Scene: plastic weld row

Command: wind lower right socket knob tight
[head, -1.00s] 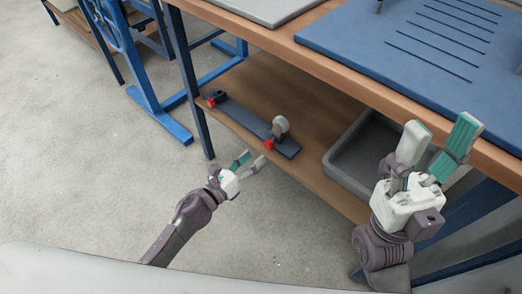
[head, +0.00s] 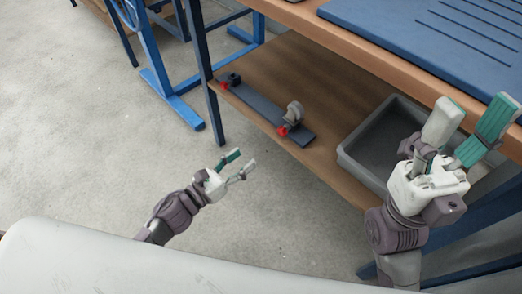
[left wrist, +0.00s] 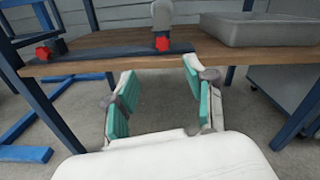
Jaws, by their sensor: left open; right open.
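A dark rail (head: 256,106) lies along the front of the wooden lower shelf and carries two sockets with red knobs. The right knob (head: 283,130) faces the shelf's front edge; it also shows in the left wrist view (left wrist: 162,44). A grey rounded part (head: 295,112) stands upright at the right socket. The left knob (head: 225,86) is at the rail's far end. My left gripper (head: 244,159) is open and empty, in front of the shelf and apart from the right knob. My right gripper (head: 475,105) is open and empty, in front of the upper table edge.
A grey tray (head: 348,158) stands on the shelf right of the rail. Blue table legs (head: 208,85) rise at the shelf's left end. A blue slotted mat (head: 400,45) lies on the upper table. The floor (head: 90,150) left of the shelf is clear.

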